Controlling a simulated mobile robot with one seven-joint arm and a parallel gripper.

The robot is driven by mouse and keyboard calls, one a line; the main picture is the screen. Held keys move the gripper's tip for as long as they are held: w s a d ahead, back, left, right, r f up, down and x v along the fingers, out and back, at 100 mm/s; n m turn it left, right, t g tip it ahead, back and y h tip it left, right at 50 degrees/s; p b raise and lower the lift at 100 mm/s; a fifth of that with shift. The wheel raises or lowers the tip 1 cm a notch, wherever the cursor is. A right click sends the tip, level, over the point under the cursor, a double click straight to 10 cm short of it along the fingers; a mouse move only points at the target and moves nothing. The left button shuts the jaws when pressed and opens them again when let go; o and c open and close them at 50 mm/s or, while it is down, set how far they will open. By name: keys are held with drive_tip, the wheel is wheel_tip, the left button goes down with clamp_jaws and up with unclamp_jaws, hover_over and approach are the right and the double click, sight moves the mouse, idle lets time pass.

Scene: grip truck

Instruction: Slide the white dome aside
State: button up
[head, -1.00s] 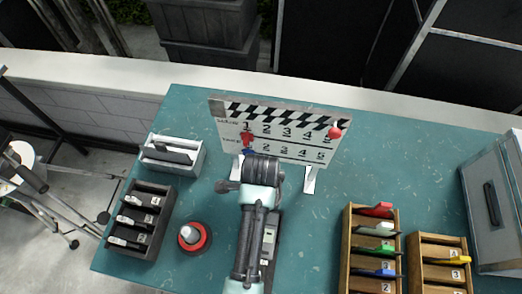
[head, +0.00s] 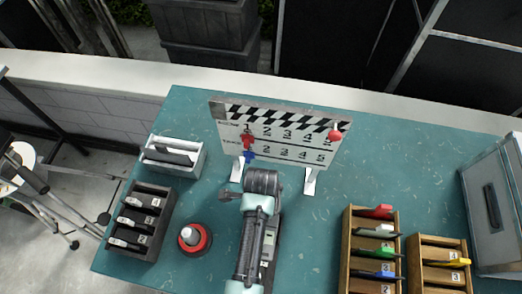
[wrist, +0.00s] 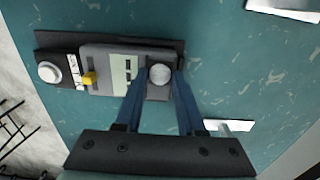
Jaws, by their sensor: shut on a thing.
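A dark flat base (wrist: 56,43) carries a grey device (wrist: 97,60) with a small display and a yellow switch. The white dome (wrist: 160,74) sits at the right end of this base in the wrist view. My gripper (wrist: 161,80) is shut on it, with one blue finger on each side. A second round white knob (wrist: 48,72) is at the base's left end, apart from my fingers. In the head view my arm hides the dome and the fingers; part of the device (head: 269,245) shows beside the arm.
A clapperboard (head: 280,130) stands on white feet just behind my gripper. To the left are a dark slotted rack (head: 140,220), a grey box (head: 172,153) and a red ring (head: 204,243) around a white-tipped item. Wooden racks (head: 372,250) and a grey case (head: 490,200) stand right.

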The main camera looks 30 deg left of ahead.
sight(274, 220)
clamp_jaws()
idle(0.7)
drive_tip(key=shift+w+d+p, duration=0.2)
drive_tip(key=shift+w+d, duration=0.05)
drive_tip(key=shift+d, duration=0.6)
drive_tip(key=shift+w+d+p, duration=0.2)
drive_tip(key=shift+w+d, duration=0.05)
drive_tip(key=shift+d, duration=0.6)
drive_tip(key=o, duration=0.9)
unclamp_jaws()
drive_tip(key=shift+r, duration=0.1)
wheel_tip(274, 220, up, 13)
drive_tip(key=b, duration=0.1)
